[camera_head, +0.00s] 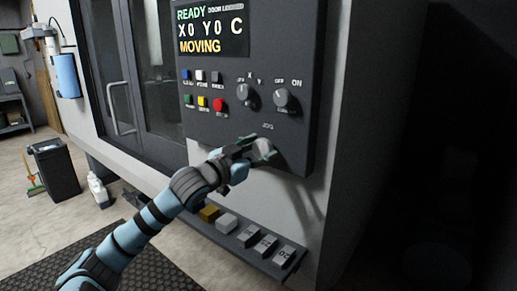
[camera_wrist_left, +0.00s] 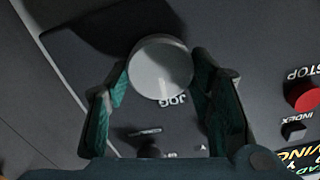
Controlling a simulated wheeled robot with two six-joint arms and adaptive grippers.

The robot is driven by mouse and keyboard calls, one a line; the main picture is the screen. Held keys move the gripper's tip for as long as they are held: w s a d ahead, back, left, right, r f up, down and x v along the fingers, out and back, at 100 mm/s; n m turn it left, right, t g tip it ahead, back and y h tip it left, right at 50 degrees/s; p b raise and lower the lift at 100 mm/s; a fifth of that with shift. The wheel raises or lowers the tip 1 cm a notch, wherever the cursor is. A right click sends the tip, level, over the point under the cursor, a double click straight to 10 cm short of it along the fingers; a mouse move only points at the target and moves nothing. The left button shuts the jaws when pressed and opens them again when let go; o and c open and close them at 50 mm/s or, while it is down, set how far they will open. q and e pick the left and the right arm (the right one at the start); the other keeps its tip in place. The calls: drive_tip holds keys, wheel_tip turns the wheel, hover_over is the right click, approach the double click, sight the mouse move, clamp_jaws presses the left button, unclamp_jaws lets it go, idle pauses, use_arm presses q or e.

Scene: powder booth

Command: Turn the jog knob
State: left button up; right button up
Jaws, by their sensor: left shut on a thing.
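The jog knob (camera_head: 264,149) is a round light-grey knob at the bottom of the dark control panel (camera_head: 300,55). It shows in the left wrist view (camera_wrist_left: 160,66) above the "JOG" lettering. My left gripper (camera_head: 258,150) is shut on the knob, with one teal-padded finger on each side of it in the left wrist view (camera_wrist_left: 158,75). The fingers partly hide the knob in the head view. The panel display (camera_head: 211,29) reads "READY", "DOOR LOCKED", "X0 Y0 C" and "MOVING". My right gripper is not in view.
Two selector knobs (camera_head: 283,98) and several coloured buttons (camera_head: 203,100) sit above the jog knob. A ledge (camera_head: 215,238) with several blocks juts out below the panel. A door handle (camera_head: 120,110) is to the left. A black bin (camera_head: 55,170) stands on the floor.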

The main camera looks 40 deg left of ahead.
use_arm(q)
drive_tip(key=m+p, duration=0.2)
drive_tip(key=p, duration=0.1)
drive_tip(key=m+p, duration=0.2)
drive_tip(key=m, duration=0.1)
drive_tip(key=shift+d+r+p, duration=0.1)
drive_tip(key=shift+r+p, duration=0.1)
drive_tip(key=shift+p, duration=0.2)
drive_tip(key=m+p, duration=0.2)
drive_tip(key=m, duration=0.1)
drive_tip(key=shift+f+m+p, duration=0.15)
drive_tip(key=shift+m+p, duration=0.45)
drive_tip(key=shift+m, duration=0.4)
drive_tip(key=m, duration=0.2)
drive_tip(key=shift+d+f+m+p, duration=0.1)
drive_tip(key=shift+f+m+p, duration=0.05)
drive_tip(key=shift+m+p, duration=0.2)
drive_tip(key=m, duration=0.4)
drive_tip(key=shift+f+m, duration=0.15)
drive_tip(key=shift+m, duration=0.1)
drive_tip(key=m, duration=0.3)
drive_tip(key=shift+m, duration=0.4)
drive_tip(key=shift+f+m, duration=0.2)
drive_tip(key=shift+m, duration=1.8)
